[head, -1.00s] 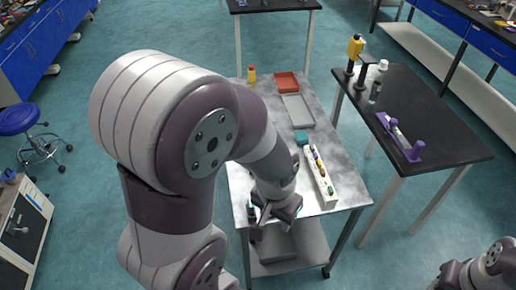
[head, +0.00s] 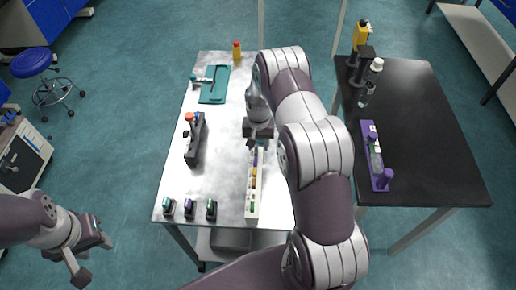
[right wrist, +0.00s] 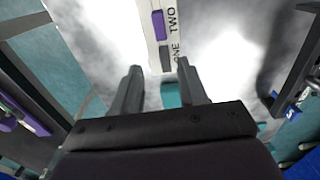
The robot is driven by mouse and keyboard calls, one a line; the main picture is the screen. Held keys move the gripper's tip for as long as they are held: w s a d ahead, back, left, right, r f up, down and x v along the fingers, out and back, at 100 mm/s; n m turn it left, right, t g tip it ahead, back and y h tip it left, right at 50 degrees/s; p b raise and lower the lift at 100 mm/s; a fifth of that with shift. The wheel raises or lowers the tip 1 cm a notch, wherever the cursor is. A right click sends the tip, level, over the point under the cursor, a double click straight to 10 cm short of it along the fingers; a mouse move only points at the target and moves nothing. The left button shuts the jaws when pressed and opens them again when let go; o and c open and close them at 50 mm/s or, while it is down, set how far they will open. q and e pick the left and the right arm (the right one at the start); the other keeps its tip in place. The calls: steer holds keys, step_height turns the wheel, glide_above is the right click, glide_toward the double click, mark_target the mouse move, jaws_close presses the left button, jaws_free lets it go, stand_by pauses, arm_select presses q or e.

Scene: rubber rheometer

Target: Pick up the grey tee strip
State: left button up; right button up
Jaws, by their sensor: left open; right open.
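The grey tee strip appears to be the small grey piece (right wrist: 165,57) beside the word ONE in a white labelled rack (right wrist: 149,14). In the right wrist view it lies beyond and between the fingertips of my right gripper (right wrist: 158,68). My right gripper is open with nothing held. In the head view my right gripper (head: 255,145) is over the far end of the white rack (head: 252,207), hiding that end and the grey piece. A purple piece (right wrist: 158,25) sits next to it at TWO. My left gripper (head: 95,260) is open and empty, off the table's left side.
A dark holder with an orange knob (head: 189,118) stands left of the rack. Three small dark items, including one (head: 188,208), line the front edge. A teal tray (head: 215,92) and a yellow bottle (head: 237,55) are farther back. A black table (head: 425,150) stands right.

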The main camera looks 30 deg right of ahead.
mark_target(256, 156)
steer(key=shift+s+a+f, duration=0.1)
steer(key=shift+a+f, duration=0.75)
steer(key=shift+f, duration=0.2)
steer(key=shift+d+f, duration=0.15)
steer(key=shift+d, duration=0.3)
steer(key=shift+c, duration=0.6)
steer(key=shift+d, duration=0.1)
steer(key=c, duration=0.5)
jaws_close()
steer(key=shift+a, duration=0.3)
arm_select(q)
steer(key=shift+a+r, duration=0.4)
steer(key=shift+a, duration=0.3)
steer(key=shift+d, duration=0.1)
arm_select(e)
steer(key=shift+d, duration=0.1)
